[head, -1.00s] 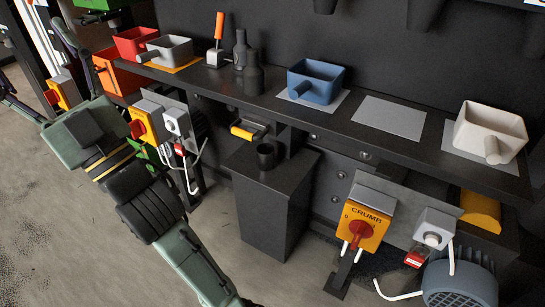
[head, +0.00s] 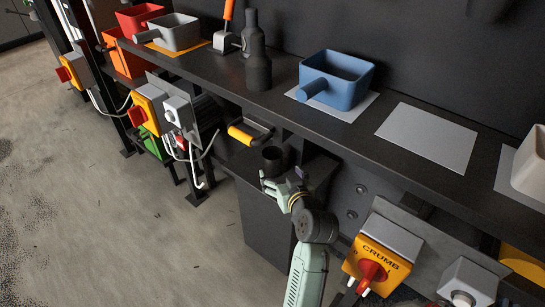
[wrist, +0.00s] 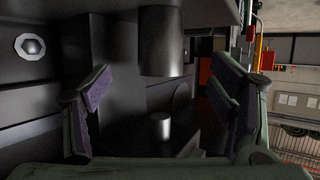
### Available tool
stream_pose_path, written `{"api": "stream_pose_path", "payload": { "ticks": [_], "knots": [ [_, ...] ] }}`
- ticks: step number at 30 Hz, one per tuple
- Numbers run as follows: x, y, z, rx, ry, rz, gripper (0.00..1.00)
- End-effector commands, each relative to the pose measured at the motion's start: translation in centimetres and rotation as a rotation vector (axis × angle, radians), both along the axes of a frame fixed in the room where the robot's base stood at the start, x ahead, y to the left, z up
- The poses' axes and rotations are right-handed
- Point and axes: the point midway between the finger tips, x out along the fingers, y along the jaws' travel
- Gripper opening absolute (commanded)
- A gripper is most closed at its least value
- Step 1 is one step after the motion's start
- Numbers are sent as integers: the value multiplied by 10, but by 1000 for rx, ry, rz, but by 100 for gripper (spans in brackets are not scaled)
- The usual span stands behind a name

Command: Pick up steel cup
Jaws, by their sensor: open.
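The steel cup (head: 273,160) is a small dark upright cylinder on top of a black pedestal (head: 266,220), in the middle of the head view. My gripper (head: 283,181) is open and empty just in front of the cup, its fingers spread toward it; part of the cup's lower side is hidden behind the fingers. In the wrist view my gripper's two fingers (wrist: 162,100) stand wide apart. Between them are a large dark cylinder (wrist: 161,40) at the top and a smaller one (wrist: 160,127) lower down; I cannot tell for sure which is the cup.
A long dark shelf (head: 413,180) runs above and behind the pedestal, with a blue scoop (head: 343,82), dark bottles (head: 257,70) and a grey scoop (head: 174,33). A yellow handle (head: 240,135) is left of the cup. The CRUMB switch box (head: 376,262) is at lower right. Floor at left is clear.

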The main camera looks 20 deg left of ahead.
Motion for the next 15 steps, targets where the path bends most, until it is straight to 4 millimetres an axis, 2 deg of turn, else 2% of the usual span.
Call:
{"api": "stream_pose_path", "payload": {
  "ticks": [6,15],
  "knots": [
    [27,21,-10,0,-2,3,77],
    [48,36,-17,-1,-2,3,77]
  ]
}}
